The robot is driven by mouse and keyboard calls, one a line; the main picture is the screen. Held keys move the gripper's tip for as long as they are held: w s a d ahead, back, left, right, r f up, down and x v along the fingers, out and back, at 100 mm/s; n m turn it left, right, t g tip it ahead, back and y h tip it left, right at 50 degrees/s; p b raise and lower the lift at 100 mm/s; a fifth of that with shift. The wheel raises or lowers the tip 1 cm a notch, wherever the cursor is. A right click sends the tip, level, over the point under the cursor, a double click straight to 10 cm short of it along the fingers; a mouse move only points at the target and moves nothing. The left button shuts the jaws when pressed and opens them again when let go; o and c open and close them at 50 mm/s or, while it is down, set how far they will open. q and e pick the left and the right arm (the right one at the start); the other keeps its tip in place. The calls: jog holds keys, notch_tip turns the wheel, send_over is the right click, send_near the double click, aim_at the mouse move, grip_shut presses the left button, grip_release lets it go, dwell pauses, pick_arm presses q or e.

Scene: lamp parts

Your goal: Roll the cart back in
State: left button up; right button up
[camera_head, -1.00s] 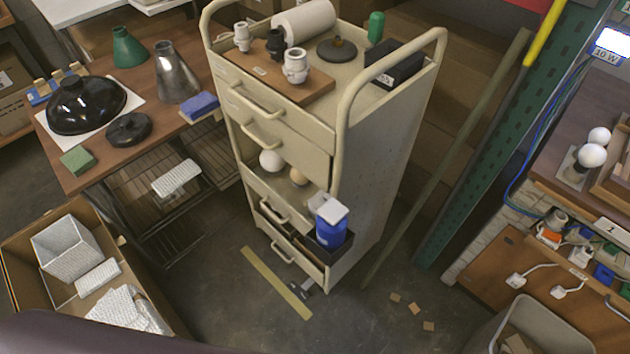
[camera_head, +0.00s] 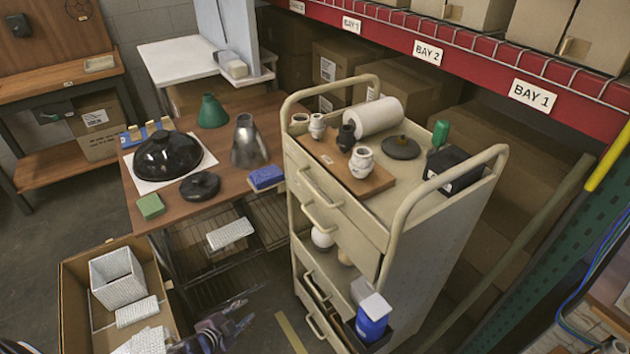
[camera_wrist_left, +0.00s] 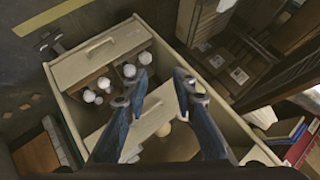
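The cream cart (camera_head: 425,245) stands upright beside the wooden workbench in the head view, with a tall loop handle on each side. Its front has drawers with bar handles (camera_head: 322,218) and an open shelf. My left gripper (camera_head: 222,330) is low in the head view, left of the cart's lower front and apart from it. In the left wrist view my left gripper (camera_wrist_left: 160,78) has its two fingers spread, with nothing clearly between them. Cream drawer fronts (camera_wrist_left: 103,55) and several white bulbs show beyond the fingers. My right gripper is not in view.
The workbench (camera_head: 165,212) holds a black lamp shade (camera_head: 166,156) and other parts. A cardboard box (camera_head: 75,310) stands on the floor at lower left. Red racking (camera_head: 450,52) with BAY labels is behind the cart. A yellow floor strip (camera_head: 290,333) lies by the cart's front.

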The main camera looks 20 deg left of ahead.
pick_arm(q)
jog(key=w+d+r+m+t+h+p, duration=0.1)
jog(key=w+r+m, duration=0.15)
jog(key=r, duration=0.35)
jog(key=w+r+m+t+h+p, duration=0.1)
jog(key=w+r, duration=0.3)
jog(key=r, duration=0.3)
jog(key=w+d+r+m+t+h+p, duration=0.1)
jog(key=w+r+m, duration=0.15)
jog(key=r, duration=0.35)
jog(key=m+g+h+p, duration=0.1)
jog(key=m+h+p, duration=0.2)
jog(key=m+h, duration=0.5)
send_near(312, 187)
jog(key=w+d+m+y, duration=0.2)
jog(key=d, duration=0.1)
jog(key=p+x, duration=0.2)
jog(key=x, duration=0.4)
jog(key=shift+a, duration=0.1)
jog(key=shift+w+d+f, duration=0.15)
jog(key=shift+w+d, duration=0.15)
jog(key=shift+w, duration=0.05)
jog(key=shift+c, duration=0.2)
grip_shut()
